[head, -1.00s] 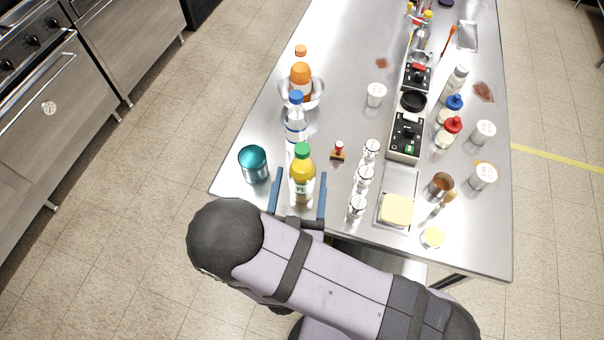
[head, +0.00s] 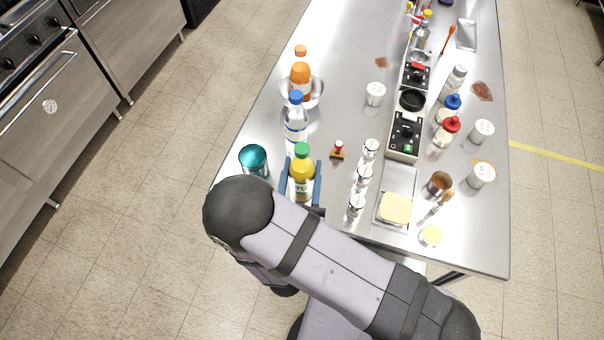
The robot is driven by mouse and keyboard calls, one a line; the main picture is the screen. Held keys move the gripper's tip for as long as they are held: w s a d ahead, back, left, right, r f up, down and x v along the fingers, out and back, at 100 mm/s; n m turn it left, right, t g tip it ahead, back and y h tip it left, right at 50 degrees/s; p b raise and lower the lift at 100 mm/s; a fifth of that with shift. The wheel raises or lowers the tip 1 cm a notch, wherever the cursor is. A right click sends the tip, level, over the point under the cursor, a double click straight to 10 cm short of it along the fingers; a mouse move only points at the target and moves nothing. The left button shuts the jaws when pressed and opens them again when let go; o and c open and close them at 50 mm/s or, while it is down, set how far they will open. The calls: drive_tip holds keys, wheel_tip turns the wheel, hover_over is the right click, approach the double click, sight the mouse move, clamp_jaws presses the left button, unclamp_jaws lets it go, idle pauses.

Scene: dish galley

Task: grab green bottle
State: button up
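The bottle with the green cap (head: 302,168) holds yellow liquid and has a pale label with green print. It stands upright near the front left of the steel table. My gripper (head: 302,171) has its two blue fingers on either side of this bottle, the left one close to it and the right one beside it. The fingers are apart, and a narrow gap seems to show at the sides. The bottle's base is hidden behind my gripper and arm.
A water bottle with a blue cap (head: 296,122) stands just behind. A teal can (head: 253,159) is close on the left. Several glass shakers (head: 364,176) stand to the right, with a small red-topped stamp (head: 338,149) between. An orange bottle (head: 300,80) stands farther back.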

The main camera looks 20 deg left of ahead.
sight(302, 147)
drive_tip(key=shift+r, duration=0.2)
drive_tip(key=shift+r+b, duration=0.65)
drive_tip(key=shift+r, duration=4.25)
